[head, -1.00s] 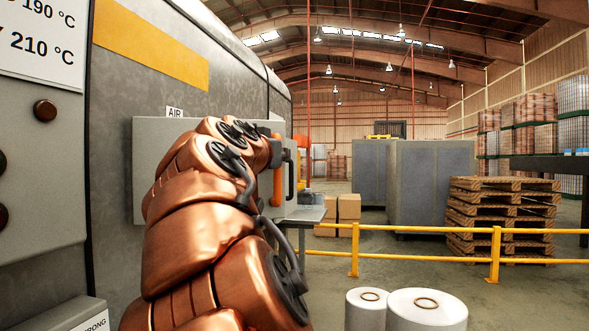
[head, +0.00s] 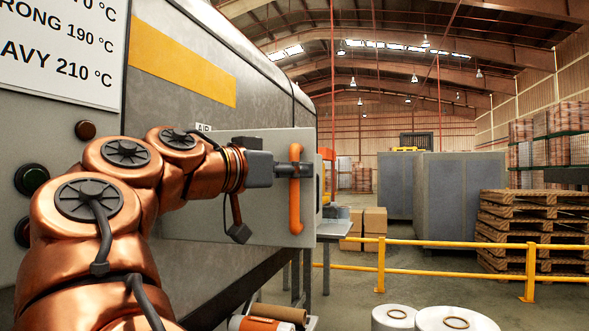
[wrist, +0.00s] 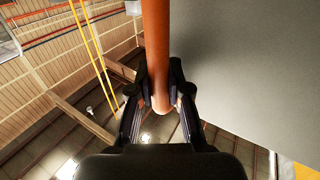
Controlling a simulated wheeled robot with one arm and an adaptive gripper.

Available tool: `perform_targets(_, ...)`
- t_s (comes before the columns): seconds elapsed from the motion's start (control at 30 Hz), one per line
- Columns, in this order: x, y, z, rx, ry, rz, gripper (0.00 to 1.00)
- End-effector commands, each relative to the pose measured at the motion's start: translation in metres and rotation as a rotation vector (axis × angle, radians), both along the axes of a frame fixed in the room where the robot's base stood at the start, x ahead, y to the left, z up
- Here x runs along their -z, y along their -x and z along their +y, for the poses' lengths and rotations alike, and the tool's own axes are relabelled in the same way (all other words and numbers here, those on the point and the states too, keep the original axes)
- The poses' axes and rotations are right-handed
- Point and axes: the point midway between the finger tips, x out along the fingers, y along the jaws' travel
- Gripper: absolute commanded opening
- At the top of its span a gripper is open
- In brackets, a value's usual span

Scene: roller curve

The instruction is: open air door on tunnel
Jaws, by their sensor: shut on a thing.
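The air door is a grey panel (head: 275,215) on the side of the grey tunnel (head: 180,115), under a small AIR label (head: 203,128), partly covered by my arm. Its edges do not run parallel to the tunnel's lines, so it seems to stand at an angle to the wall; how wide is unclear. An upright orange bar handle (head: 295,212) is near the door's right edge. My gripper (head: 298,171) is shut on the handle. In the wrist view, my gripper's dark fingers (wrist: 160,95) close on both sides of the orange handle (wrist: 156,40), near its end.
A yellow rail (head: 450,258) crosses the floor at right, with stacked wooden pallets (head: 520,225) and grey cabinets (head: 460,195) behind. White rolls (head: 455,318) stand at the bottom right. A small table (head: 335,230) and boxes (head: 372,225) stand beyond the door. Open floor lies between.

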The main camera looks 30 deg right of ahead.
Motion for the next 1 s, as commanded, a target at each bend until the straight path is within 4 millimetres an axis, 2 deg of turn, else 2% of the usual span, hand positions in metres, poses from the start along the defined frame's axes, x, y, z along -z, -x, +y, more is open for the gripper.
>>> perform_targets(0.37, -0.003, 0.001, 0.001, 0.001, 0.006, -0.004, 0.00)
perform_targets(0.4, -0.003, 0.001, 0.001, 0.001, 0.006, -0.004, 0.19)
perform_targets(0.5, -0.003, 0.001, 0.001, 0.001, 0.005, -0.003, 0.29)
perform_targets(0.83, -0.001, 0.001, 0.002, 0.002, 0.003, -0.002, 0.29)
perform_targets(1.0, -0.002, 0.003, 0.011, -0.001, 0.004, -0.002, 0.29)
